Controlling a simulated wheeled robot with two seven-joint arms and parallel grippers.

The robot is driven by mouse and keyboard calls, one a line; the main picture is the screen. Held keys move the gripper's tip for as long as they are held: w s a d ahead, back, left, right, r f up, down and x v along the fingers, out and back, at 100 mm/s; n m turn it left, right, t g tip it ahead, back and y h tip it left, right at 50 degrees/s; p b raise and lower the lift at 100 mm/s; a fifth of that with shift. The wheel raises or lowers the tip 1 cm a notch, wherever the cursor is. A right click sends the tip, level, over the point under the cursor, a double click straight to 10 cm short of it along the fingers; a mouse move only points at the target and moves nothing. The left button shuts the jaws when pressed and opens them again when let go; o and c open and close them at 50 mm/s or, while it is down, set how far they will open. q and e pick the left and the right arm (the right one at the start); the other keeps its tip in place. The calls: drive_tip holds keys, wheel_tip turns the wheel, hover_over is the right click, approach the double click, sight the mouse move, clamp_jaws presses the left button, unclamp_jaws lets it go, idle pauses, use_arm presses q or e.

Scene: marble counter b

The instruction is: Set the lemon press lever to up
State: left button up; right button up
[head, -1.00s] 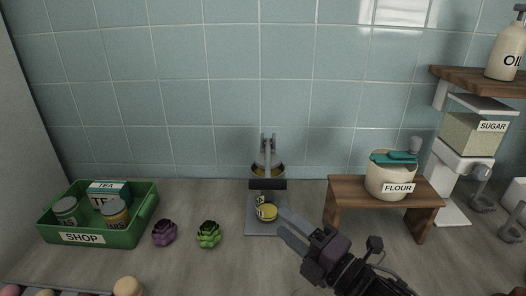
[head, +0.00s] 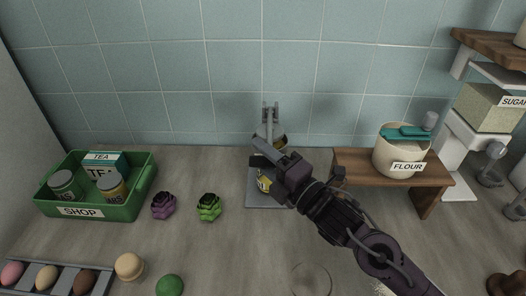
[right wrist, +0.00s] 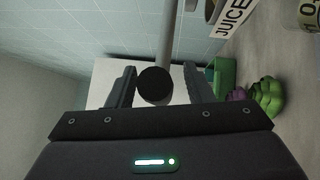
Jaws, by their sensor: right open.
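The lemon press (head: 269,113) stands against the tiled wall, with a grey base plate (head: 253,196) on the counter. A small container with yellow in it (head: 264,185) sits on the plate, partly covered by my gripper. The press lever is a grey rod (right wrist: 166,38) with a dark handle (right wrist: 155,86), seen end-on in the right wrist view. My right gripper (head: 262,152) is open at the front of the press. In the right wrist view its fingers (right wrist: 159,88) stand on either side of the handle, with gaps visible. My left gripper is not in view.
A wooden stand (head: 436,182) with a flour jar (head: 392,158) is right of the press. A green shop box (head: 128,207), a purple succulent (head: 163,205) and a green one (head: 208,207) are to the left. An egg-like row on a tray (head: 107,272) lies front left.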

drive_tip(key=shift+a, duration=0.1)
clamp_jaws()
idle(0.3)
